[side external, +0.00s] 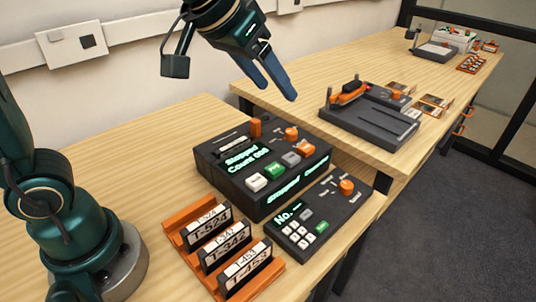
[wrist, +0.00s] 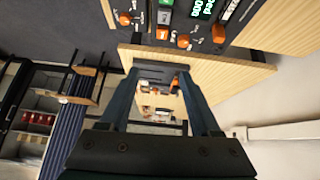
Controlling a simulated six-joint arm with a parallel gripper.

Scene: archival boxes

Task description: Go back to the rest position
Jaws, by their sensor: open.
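My gripper (side external: 279,92) hangs in the air above the far end of the near table, up and behind the dark control box (side external: 258,165). Its two fingers point down and to the right, apart, with nothing between them. In the wrist view my gripper (wrist: 158,76) also shows two spread fingers and an empty gap. The control box has a green display reading "Stopped Count 000" and touches neither finger. It shows upside down at the top of the wrist view (wrist: 208,28).
An orange rack (side external: 178,237) holds labelled tags T-524, T-342 and T-453. A keypad unit (side external: 322,222) stands beside it. On the second table (side external: 300,92) is a dark device (side external: 372,122) with an orange handle. The wall is behind; air around my gripper looks clear.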

